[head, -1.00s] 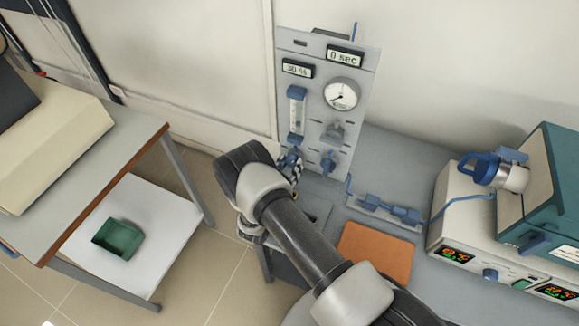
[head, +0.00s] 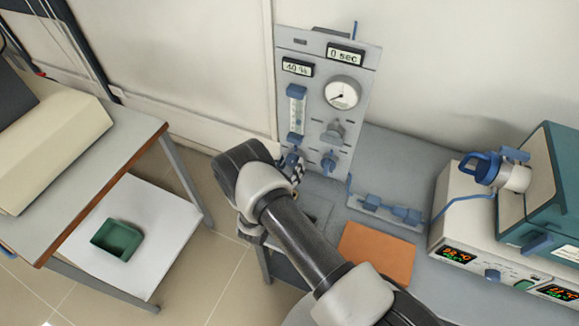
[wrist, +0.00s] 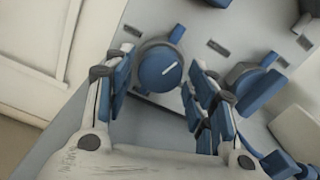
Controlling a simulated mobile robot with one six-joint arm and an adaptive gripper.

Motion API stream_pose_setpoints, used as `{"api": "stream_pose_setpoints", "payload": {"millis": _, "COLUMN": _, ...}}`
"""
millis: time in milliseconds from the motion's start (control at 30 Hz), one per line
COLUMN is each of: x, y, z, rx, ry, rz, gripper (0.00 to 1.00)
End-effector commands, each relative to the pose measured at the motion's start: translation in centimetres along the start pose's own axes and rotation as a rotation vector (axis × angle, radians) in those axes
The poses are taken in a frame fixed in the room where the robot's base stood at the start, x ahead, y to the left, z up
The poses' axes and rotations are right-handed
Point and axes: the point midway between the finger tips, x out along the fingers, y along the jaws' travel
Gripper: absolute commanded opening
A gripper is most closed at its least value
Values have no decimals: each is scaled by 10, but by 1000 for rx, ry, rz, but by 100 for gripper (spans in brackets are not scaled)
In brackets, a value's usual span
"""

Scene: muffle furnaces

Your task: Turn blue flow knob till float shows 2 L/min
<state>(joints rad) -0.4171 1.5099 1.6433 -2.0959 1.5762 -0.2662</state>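In the head view my gripper (head: 296,168) is at the panel's lower left and mostly hides the knob. The flow tube (head: 296,115) with blue end caps stands above it on the grey panel (head: 312,90). The float is too small to read. The percent display (head: 298,68) seems to read 40 %, though its digits are blurred.
A second blue knob (head: 329,162) is close right of my gripper, also in the wrist view (wrist: 255,82). A grey regulator knob (head: 333,132) and round gauge (head: 342,93) sit above it. An orange mat (head: 378,253) and blue-fitted tubing lie to the right.

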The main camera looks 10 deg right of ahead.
Motion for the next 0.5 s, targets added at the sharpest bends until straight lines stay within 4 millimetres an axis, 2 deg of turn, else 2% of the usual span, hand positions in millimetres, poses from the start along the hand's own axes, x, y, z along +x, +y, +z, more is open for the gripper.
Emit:
{"api": "stream_pose_setpoints", "payload": {"millis": 367, "x": 0, "y": 0, "z": 0, "rx": 1, "ry": 0, "rz": 0, "gripper": 59}}
{"api": "stream_pose_setpoints", "payload": {"millis": 500, "x": -10, "y": 1, "z": 0, "rx": -1, "ry": 0, "rz": 3, "gripper": 59}}
